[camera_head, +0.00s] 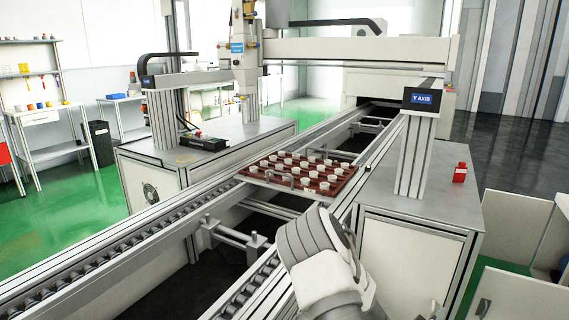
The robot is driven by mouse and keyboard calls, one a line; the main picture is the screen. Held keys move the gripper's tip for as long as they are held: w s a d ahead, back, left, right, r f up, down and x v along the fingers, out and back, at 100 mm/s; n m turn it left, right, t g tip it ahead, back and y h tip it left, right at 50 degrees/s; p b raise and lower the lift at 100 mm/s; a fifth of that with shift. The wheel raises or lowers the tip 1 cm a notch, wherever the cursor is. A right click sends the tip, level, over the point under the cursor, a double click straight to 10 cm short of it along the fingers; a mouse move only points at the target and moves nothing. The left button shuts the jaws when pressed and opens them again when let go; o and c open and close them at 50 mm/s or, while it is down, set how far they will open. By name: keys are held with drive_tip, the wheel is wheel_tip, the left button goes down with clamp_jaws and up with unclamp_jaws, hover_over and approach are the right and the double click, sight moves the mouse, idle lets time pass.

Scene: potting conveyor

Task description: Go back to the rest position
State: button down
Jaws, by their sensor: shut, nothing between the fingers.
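My own white and grey arm rises from the bottom edge, right of centre, in front of the conveyor. A red-brown tray (345,183) lies across the rails of the conveyor (132,236) beyond my arm. It holds several white round pieces and has a small grey handle (281,179) at its near edge.
A gantry with a vertical head (244,62) spans the conveyor behind the tray. A grey post (414,155) marked Y AXIS stands on the right cabinet, near a small red object (459,173). White open cabinets (520,300) stand lower right. Green floor (50,228) lies clear at left.

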drive_tip(key=s+a+r+m+g+y, duration=0.25)
drive_tip(key=a+r+y, duration=0.3)
drive_tip(key=a, duration=0.45)
drive_tip(key=s+a+r+m+g+y, duration=0.1)
drive_tip(key=a+r+m+y, duration=0.25)
drive_tip(key=a+r, duration=0.45)
drive_tip(key=s+a+r+n+g+y+p, duration=0.1)
drive_tip(key=s+a+r, duration=0.4)
drive_tip(key=s, duration=0.5)
drive_tip(key=s+a+r+y, duration=0.1)
drive_tip(key=s+a+r, duration=0.2)
drive_tip(key=s+r, duration=0.55)
wheel_tip(320, 180, up, 20)
drive_tip(key=p, duration=2)
drive_tip(key=shift+s+f+p, duration=0.15)
drive_tip(key=shift+p, duration=0.2)
